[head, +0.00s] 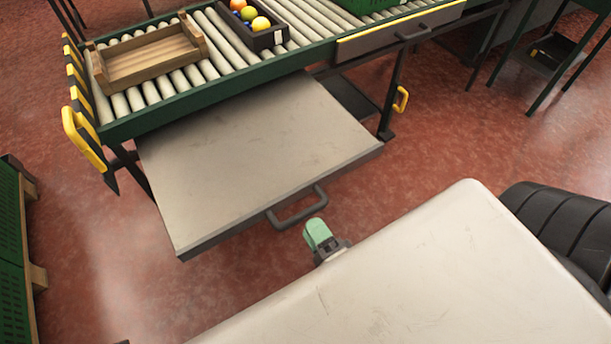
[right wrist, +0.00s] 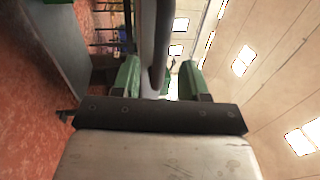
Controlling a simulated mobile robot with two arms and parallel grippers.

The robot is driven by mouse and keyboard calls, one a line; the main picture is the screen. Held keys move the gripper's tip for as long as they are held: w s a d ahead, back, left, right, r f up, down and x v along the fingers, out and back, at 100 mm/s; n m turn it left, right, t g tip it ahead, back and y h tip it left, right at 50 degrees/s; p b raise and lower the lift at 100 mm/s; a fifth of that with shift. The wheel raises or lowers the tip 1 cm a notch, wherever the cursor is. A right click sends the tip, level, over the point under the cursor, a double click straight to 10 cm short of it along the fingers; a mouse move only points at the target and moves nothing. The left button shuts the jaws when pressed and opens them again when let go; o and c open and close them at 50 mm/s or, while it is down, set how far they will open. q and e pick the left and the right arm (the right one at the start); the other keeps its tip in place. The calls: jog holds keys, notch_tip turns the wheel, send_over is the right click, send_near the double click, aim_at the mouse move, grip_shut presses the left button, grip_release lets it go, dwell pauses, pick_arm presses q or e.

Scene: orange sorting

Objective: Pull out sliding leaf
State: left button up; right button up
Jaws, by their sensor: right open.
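The sliding leaf (head: 250,150), a pale grey panel with a dark edge, stands far out from under the roller conveyor. Its dark bar handle (head: 297,207) is on the front edge. My left gripper is not in view.
The roller conveyor (head: 215,58) carries a wooden tray (head: 150,58) and a dark box (head: 268,40) of coloured fruit. A second leaf (head: 375,45) with a handle is shut at the right. Green crates (head: 10,250) stand at far left. Red floor is clear around the leaf.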

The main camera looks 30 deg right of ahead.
jog(key=s+f, duration=0.1)
jog(key=s, duration=0.5)
jog(key=shift+s, duration=0.2)
jog(key=shift+d+f, duration=0.1)
